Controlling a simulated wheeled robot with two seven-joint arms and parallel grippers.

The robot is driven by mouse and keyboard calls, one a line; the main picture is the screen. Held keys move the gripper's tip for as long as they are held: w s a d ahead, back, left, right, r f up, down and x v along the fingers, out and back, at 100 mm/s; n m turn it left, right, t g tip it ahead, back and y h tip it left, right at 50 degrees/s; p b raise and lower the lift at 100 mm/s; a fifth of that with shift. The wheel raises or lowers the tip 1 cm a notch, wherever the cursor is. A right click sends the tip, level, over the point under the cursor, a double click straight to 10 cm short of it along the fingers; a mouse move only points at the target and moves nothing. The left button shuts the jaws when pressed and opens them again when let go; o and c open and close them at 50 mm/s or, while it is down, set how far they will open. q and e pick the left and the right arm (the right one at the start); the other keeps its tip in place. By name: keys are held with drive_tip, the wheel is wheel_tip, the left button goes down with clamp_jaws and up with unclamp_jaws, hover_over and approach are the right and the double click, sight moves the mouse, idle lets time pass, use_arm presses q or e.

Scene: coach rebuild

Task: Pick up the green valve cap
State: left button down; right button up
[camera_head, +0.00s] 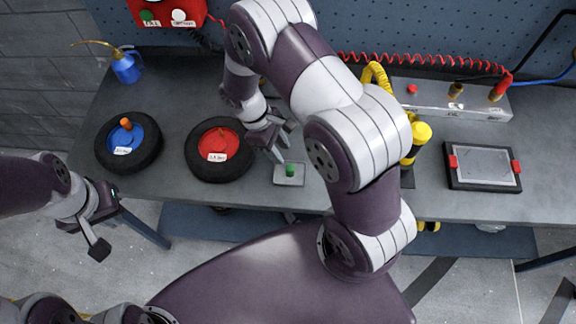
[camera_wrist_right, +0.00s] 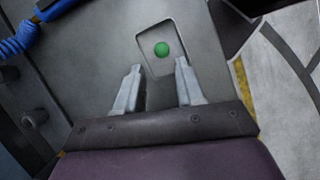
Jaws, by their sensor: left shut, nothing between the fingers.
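The green valve cap (camera_head: 290,170) stands on a small grey tray (camera_head: 279,181) near the front edge of the bench. In the right wrist view the cap (camera_wrist_right: 162,49) shows as a green disc inside the tray's rim (camera_wrist_right: 143,41), just beyond the fingertips. My right gripper (camera_head: 282,142) is over the bench beside the tray, on its far left side. In the right wrist view the fingers of my right gripper (camera_wrist_right: 158,67) are apart with nothing between them. My left gripper (camera_head: 100,222) is shut and empty, off the bench's front left side.
A tyre with a blue hub (camera_head: 120,139) and a tyre with a red hub (camera_head: 219,144) lie left of the tray. A blue oil can (camera_head: 127,67), a red box (camera_head: 165,12), a yellow-and-black tool (camera_head: 420,132), a grey manifold (camera_head: 435,97) and a framed screen (camera_head: 484,165) surround the work area.

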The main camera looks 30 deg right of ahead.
sight(290, 167)
drive_tip(key=p+x, duration=0.2)
drive_tip(key=x, duration=0.6)
drive_tip(key=shift+s+a+f, duration=0.1)
drive_tip(key=shift+s+f, duration=0.1)
drive_tip(key=shift+f, duration=0.2)
clamp_jaws()
